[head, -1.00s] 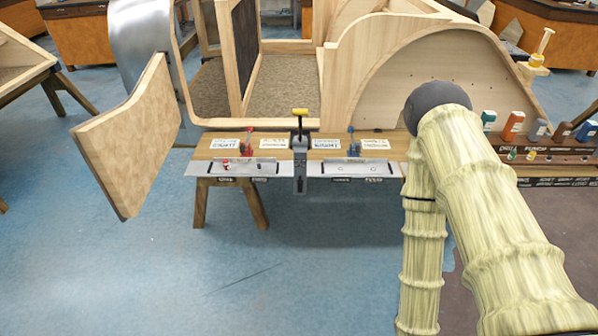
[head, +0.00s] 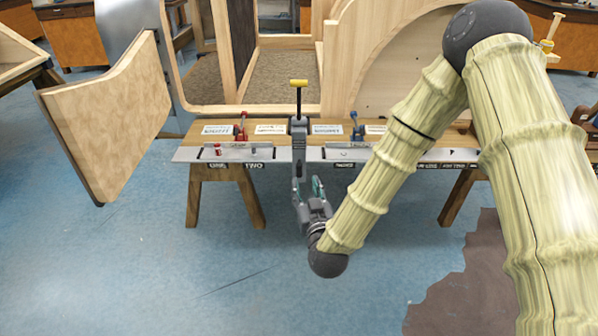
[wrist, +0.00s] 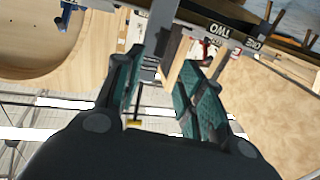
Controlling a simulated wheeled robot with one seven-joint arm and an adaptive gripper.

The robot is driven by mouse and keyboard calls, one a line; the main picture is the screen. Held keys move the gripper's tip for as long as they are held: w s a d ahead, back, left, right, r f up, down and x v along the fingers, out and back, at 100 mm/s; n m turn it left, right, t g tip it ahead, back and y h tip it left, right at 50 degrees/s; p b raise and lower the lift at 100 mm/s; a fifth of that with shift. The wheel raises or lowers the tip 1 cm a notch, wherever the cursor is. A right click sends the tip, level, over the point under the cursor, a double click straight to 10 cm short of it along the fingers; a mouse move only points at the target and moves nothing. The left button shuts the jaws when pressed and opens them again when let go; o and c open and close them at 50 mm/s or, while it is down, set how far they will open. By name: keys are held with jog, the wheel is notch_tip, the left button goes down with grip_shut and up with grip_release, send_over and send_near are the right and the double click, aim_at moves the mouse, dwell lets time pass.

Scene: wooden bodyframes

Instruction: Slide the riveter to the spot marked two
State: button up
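The riveter (head: 299,145) is a grey upright tool with a yellow T-handle, standing on a metal rail at the front of a wooden bench. It sits right of the label TWO (head: 253,167) on the rail's front edge. In the wrist view, TWO (wrist: 217,30) appears upside down. My gripper (head: 306,190) is low in front of the riveter, close to its lower end. In the wrist view, the two green-padded fingers of my gripper (wrist: 160,75) are apart. The grey riveter body (wrist: 158,45) shows between and beyond them; contact cannot be told.
The metal rail (head: 225,153) carries a label ONE left of TWO and further labels to the right. Red clamp (head: 240,127) and blue clamp (head: 357,134) stand behind it. A wooden panel (head: 110,115) is at left. Floor in front is clear.

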aim_at(300, 168)
jog(key=w, duration=0.3)
jog(key=w+a, duration=0.1)
jog(key=w, duration=0.2)
jog(key=w+a, duration=0.1)
jog(key=w, duration=0.3)
jog(key=shift+w, duration=0.1)
jog(key=shift+c, duration=0.5)
grip_shut()
